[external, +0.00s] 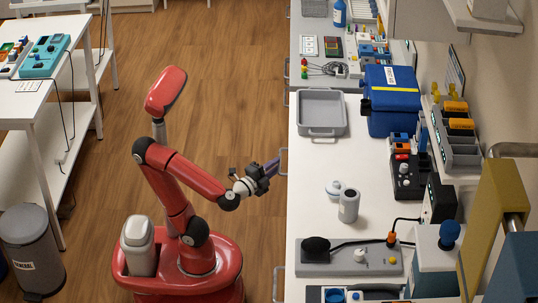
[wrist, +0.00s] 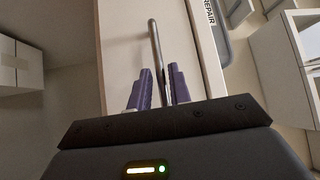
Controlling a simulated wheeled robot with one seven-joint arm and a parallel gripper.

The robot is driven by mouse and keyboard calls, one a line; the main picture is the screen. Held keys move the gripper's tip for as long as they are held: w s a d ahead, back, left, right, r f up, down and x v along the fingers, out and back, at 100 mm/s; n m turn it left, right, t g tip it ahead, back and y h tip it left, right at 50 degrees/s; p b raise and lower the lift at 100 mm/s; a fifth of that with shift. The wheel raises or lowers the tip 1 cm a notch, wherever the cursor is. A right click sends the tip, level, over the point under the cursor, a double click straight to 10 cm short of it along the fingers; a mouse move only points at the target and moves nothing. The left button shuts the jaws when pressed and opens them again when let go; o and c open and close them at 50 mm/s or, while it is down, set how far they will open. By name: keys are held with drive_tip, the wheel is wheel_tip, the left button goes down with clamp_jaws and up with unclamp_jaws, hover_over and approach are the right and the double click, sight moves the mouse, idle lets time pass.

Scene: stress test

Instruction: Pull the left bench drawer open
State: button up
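The white bench (external: 300,185) runs down the right of the external view, with drawer handles along its left edge. My gripper (external: 273,166), with purple fingers, is at one metal handle (external: 284,160) on that edge. In the wrist view, the pale drawer front (wrist: 125,50) shows with its bar handle (wrist: 155,45). The handle's near end runs down between the two fingers of my gripper (wrist: 162,88). The fingers stand apart on either side of the bar, with narrow gaps visible. Their contact with the bar is not clear. The drawer looks closed, its front flush with the bench edge.
Another handle (external: 278,284) sits lower along the bench edge. A grey tray (external: 321,112), a blue toolbox (external: 391,100) and a grey cylinder (external: 348,206) stand on the bench top. The wooden floor (external: 220,75) behind my arm is clear. A grey bin (external: 32,250) stands far left.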

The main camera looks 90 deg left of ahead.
drive_tip(key=shift+x, duration=1.55)
drive_tip(key=shift+s, duration=0.1)
clamp_jaws()
